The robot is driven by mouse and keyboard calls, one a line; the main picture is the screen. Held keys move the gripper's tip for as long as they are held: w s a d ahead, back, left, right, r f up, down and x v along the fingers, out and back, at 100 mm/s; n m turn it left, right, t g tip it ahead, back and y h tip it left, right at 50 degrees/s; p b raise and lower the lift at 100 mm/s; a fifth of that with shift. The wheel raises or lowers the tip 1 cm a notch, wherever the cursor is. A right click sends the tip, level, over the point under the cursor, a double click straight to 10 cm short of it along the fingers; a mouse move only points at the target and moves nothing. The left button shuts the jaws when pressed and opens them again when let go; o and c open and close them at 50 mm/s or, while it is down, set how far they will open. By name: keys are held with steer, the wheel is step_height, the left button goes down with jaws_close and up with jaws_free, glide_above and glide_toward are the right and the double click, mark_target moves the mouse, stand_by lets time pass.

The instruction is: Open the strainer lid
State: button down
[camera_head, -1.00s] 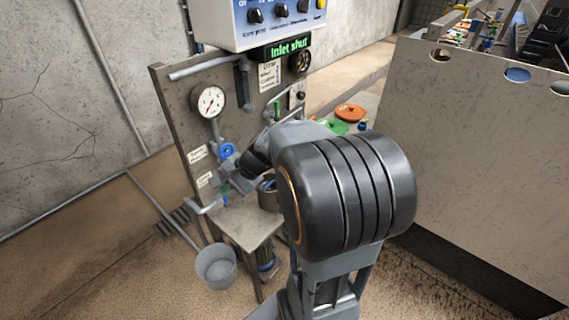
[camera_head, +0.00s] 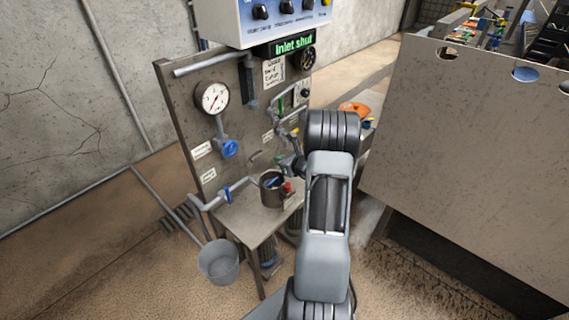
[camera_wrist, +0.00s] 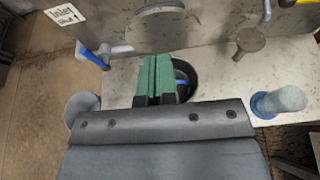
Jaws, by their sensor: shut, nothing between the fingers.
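The likely strainer is a dark round pot (camera_head: 272,192) on the stand's shelf, with something blue across its mouth. In the wrist view its dark rim (camera_wrist: 191,78) shows just behind and right of the fingers. I cannot tell for sure which part is the lid; a large pale disc (camera_wrist: 160,28) shows beyond the fingertips in the wrist view. My gripper (camera_wrist: 158,58) has green fingers, held together and empty, over the left part of the pot's mouth. Whether they touch it I cannot tell. In the head view my arm reaches the pot from the right, and the fingertips are not clear.
A blue-handled pipe (camera_head: 228,195) lies left of the pot, with a bucket (camera_head: 218,262) below. A red knob (camera_head: 288,187) is beside the pot. The panel bears a gauge (camera_head: 212,98), a blue valve wheel (camera_head: 229,148) and a green "Inlet shut" display (camera_head: 291,45).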

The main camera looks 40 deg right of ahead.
mark_target(263, 153)
steer(key=shift+b+x, duration=1.45)
steer(key=shift+x, duration=1.55)
steer(key=shift+w, duration=0.15)
steer(key=shift+w, duration=0.1)
steer(key=shift+w+a+r+b, duration=0.15)
steer(key=shift+w+a+b, duration=0.1)
steer(key=shift+w, duration=0.65)
steer(key=shift+w+a+r+b, duration=0.1)
steer(key=shift+w+b, duration=0.1)
steer(key=shift+w, duration=0.7)
steer(key=f+v, duration=0.1)
steer(key=v, duration=0.9)
steer(key=shift+s+f, duration=0.25)
steer(key=shift+s, duration=0.1)
steer(key=shift+d, duration=0.1)
